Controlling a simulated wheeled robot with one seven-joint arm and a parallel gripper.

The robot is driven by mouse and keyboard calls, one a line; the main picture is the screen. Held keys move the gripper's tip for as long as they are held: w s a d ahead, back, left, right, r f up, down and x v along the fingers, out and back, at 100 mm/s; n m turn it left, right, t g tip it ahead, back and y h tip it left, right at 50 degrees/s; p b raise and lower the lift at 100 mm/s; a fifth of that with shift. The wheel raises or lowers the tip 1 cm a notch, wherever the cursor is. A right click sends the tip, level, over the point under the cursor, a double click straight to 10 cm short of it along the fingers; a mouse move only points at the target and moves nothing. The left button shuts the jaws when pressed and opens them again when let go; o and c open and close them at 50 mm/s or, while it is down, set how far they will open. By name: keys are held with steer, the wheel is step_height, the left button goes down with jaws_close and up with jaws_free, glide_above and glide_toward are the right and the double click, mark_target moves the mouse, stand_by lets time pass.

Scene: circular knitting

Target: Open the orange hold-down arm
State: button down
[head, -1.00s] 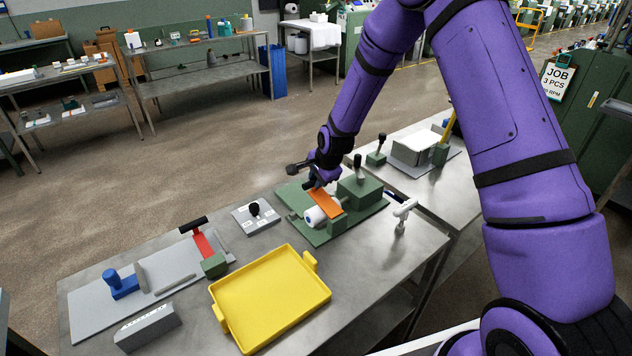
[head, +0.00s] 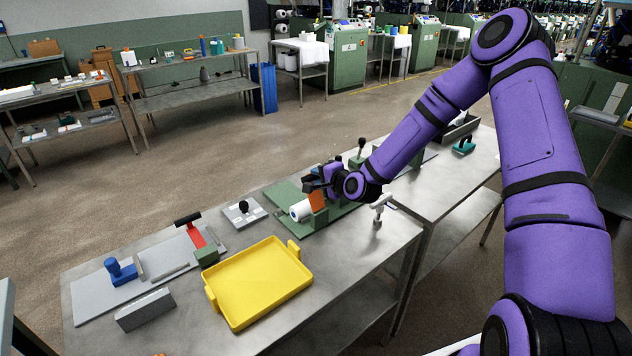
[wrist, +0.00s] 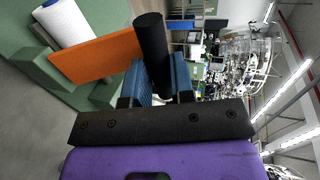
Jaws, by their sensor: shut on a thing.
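The orange hold-down arm (head: 317,201) stands raised and tilted steeply on its green fixture (head: 322,219). In the wrist view the orange arm (wrist: 98,56) is a flat plate with a black bar handle (wrist: 150,50) at its end. My gripper (head: 322,181) is at the top of the orange arm, and in the wrist view the blue fingers of my gripper (wrist: 160,82) are shut around the black handle. A white roll (head: 300,211) lies in the fixture, with its top uncovered. My wrist partly hides the fixture's back in the head view.
A white T-shaped tool (head: 379,207) stands right of the fixture, close to my forearm.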

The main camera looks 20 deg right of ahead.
steer(key=s+d+f+t+y, duration=0.2)
steer(key=s+d+t, duration=0.1)
steer(key=s+t, duration=0.2)
steer(key=shift+s+t, duration=0.3)
steer(key=shift+s, duration=0.75)
steer(key=shift+f, duration=0.15)
steer(key=c, duration=1)
jaws_free()
steer(key=shift+o, duration=0.2)
